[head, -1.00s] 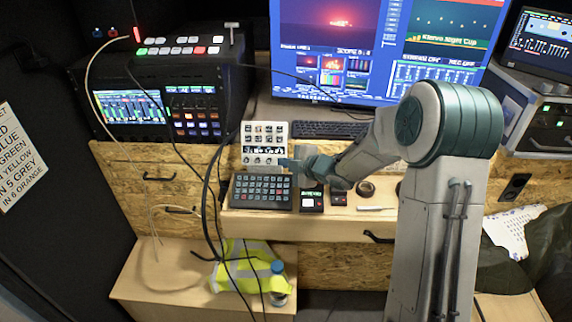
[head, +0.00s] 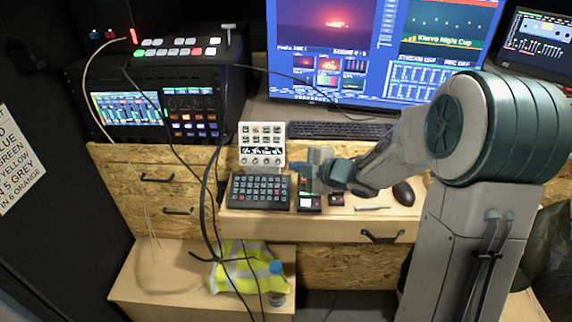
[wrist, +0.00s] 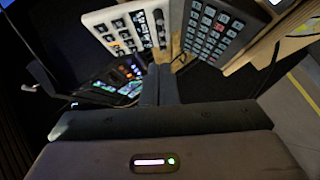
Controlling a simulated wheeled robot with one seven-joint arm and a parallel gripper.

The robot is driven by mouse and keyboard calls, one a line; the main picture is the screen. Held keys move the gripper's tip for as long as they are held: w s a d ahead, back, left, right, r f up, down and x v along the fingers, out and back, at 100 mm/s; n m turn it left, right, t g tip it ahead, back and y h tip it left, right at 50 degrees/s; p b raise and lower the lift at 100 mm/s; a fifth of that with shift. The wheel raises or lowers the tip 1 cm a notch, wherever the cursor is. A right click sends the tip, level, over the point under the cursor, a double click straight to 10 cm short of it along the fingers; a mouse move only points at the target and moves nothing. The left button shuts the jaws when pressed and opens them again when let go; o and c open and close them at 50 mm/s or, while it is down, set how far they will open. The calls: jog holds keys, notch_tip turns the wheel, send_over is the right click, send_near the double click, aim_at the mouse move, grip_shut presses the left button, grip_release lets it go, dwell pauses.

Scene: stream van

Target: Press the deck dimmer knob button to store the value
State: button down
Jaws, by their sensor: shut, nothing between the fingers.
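A white deck panel (head: 263,125) with dark keys, a strip display and a row of knobs (head: 262,161) along its near edge stands at the back of the desk. I cannot tell which knob is the dimmer. My gripper (head: 302,170) is shut and empty, just right of the panel's near right corner, apart from the knobs as far as I can see. In the wrist view the deck panel (wrist: 118,30) is at the top, its knobs (wrist: 160,20) along its right edge. The shut fingers (wrist: 158,72) point up below them, and no contact shows.
A black keypad (head: 261,192) lies in front of the panel. Small black boxes (head: 309,201) sit below my gripper. A keyboard (head: 338,131) and large monitor (head: 340,60) are behind, a mouse (head: 403,193) to the right. Cables (head: 209,190) hang left of the desk.

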jog(key=shift+v, duration=2.15)
jog(key=shift+a, duration=0.1)
jog(key=s+d+r+m+h+p, duration=0.1)
jog(key=s+d+r+m+h, duration=0.15)
jog(key=d+m+h, duration=0.3)
jog(key=s+d+r+m+h, duration=0.2)
jog(key=s+d+m+h, duration=0.1)
jog(key=d+m+h, duration=0.3)
jog(key=s+a+f+m+g+y, duration=0.1)
jog(key=s+m+g, duration=0.5)
jog(key=s+m, duration=0.5)
jog(key=s, duration=0.9)
jog(key=shift+a+p, duration=0.3)
jog(key=shift+p, duration=0.1)
jog(key=shift+y, duration=0.25)
